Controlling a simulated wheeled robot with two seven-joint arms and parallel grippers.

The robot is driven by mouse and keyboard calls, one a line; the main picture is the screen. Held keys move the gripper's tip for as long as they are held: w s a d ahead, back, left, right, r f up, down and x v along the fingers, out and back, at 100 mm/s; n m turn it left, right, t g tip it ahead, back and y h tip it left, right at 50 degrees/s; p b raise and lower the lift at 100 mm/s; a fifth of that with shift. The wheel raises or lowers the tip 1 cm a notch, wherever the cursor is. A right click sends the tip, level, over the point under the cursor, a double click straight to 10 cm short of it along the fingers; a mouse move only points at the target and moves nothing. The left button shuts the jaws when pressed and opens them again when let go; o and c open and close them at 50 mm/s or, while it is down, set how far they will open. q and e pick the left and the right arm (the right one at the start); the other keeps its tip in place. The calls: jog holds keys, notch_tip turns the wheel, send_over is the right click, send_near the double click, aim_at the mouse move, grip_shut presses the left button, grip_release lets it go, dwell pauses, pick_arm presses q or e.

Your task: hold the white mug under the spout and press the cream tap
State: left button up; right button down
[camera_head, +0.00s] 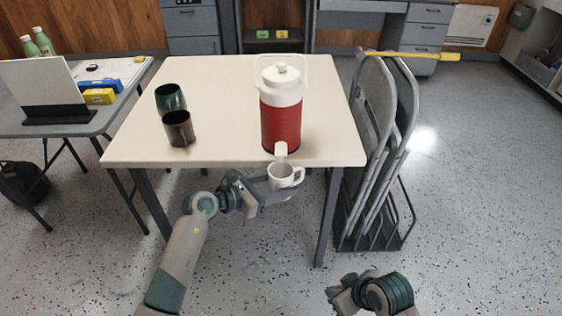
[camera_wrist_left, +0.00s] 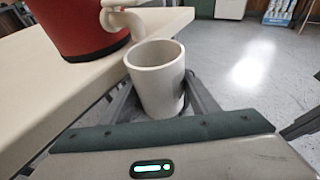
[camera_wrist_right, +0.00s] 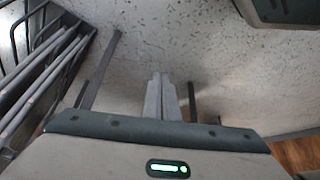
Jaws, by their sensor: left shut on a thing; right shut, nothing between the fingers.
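A red and white drink dispenser (camera_head: 281,112) stands upright near the front edge of the cream table. Its white spout and tap (camera_head: 281,150) stick out over the front edge; the spout also shows in the left wrist view (camera_wrist_left: 125,20). My left gripper (camera_head: 268,186) is shut on the white mug (camera_head: 283,177) and holds it upright just past the table edge, below the spout. In the left wrist view the mug (camera_wrist_left: 157,85) looks empty inside. My right gripper (camera_wrist_right: 164,98) is shut and empty, low at the front right, well apart from the dispenser. Its fingertips are hidden in the head view.
A green cup (camera_head: 170,98) and a dark cup (camera_head: 179,129) stand on the left of the table (camera_head: 225,85). Folded chairs (camera_head: 385,130) in a rack stand close by its right side. A side table (camera_head: 60,125) is at the left. Floor at the front is clear.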

jog(key=w+a+r+n+y, duration=0.2)
jog(key=w+a+r+n, duration=0.25)
jog(key=w+r, duration=0.55)
notch_tip(320, 180, up, 26)
jog(key=n+y, duration=0.2)
jog(key=n, duration=0.7)
send_over(276, 150)
jog(key=s+d, duration=0.1)
jog(key=d, duration=0.1)
jog(key=shift+s+m, duration=0.2)
jog(key=shift+m, duration=0.05)
jog(key=shift+f, duration=0.1)
jog(key=shift+f, duration=2.9)
jog(key=shift+f, duration=0.55)
